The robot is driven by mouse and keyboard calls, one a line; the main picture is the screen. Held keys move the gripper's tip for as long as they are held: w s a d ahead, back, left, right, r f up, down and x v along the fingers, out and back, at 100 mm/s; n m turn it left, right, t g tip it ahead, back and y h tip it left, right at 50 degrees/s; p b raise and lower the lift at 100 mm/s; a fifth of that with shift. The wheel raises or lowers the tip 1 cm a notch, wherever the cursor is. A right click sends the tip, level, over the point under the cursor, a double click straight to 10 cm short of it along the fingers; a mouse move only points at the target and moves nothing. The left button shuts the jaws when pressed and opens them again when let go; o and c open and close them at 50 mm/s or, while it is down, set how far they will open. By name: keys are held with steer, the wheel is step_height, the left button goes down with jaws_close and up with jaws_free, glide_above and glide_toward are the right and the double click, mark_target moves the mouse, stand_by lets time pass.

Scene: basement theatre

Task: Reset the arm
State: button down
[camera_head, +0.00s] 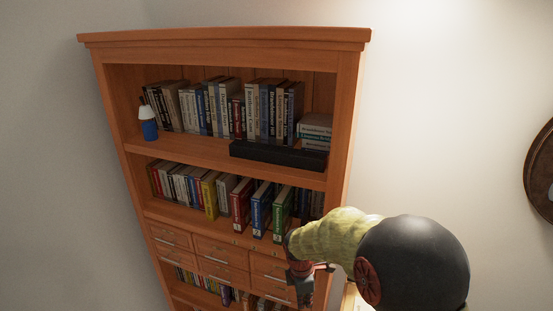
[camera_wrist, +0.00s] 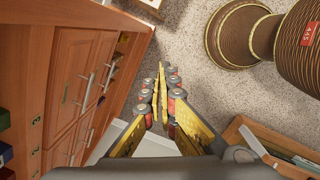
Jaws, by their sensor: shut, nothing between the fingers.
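My gripper (camera_wrist: 161,72) shows in the wrist view with its yellow fingers brought together at the tips, and nothing is between them. It points down toward the speckled floor. The wooden drawer fronts (camera_wrist: 72,80) of the bookcase are close on its left. In the head view my arm comes in from the lower right and my wrist (camera_head: 300,270) is in front of the bookcase's right-hand drawers. The fingertips cannot be made out in that view.
The tall wooden bookcase (camera_head: 222,36) holds books, a blue object with a white top (camera_head: 148,122) and a black box (camera_head: 275,153). The wrist view shows a ribbed brown round-based object (camera_wrist: 232,35), a wooden box (camera_wrist: 235,132) at lower right, and open floor (camera_wrist: 185,30).

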steer(key=s+d+r+m+t+b, duration=0.1)
steer(key=s+d+r+m+b, duration=0.2)
steer(key=s+m, duration=0.3)
steer(key=s+d+r+m+t+b, duration=0.2)
steer(key=s+d+r+m+b, duration=0.2)
steer(key=s, duration=0.7)
steer(key=s+d+r+m+t+y+b, duration=0.1)
steer(key=s+d+r+m+b, duration=0.2)
steer(key=s+r+m, duration=0.4)
steer(key=shift+s+d+m+t+b, duration=0.2)
steer(key=shift+s+m+t+b, duration=0.35)
steer(key=shift+s+m, duration=0.65)
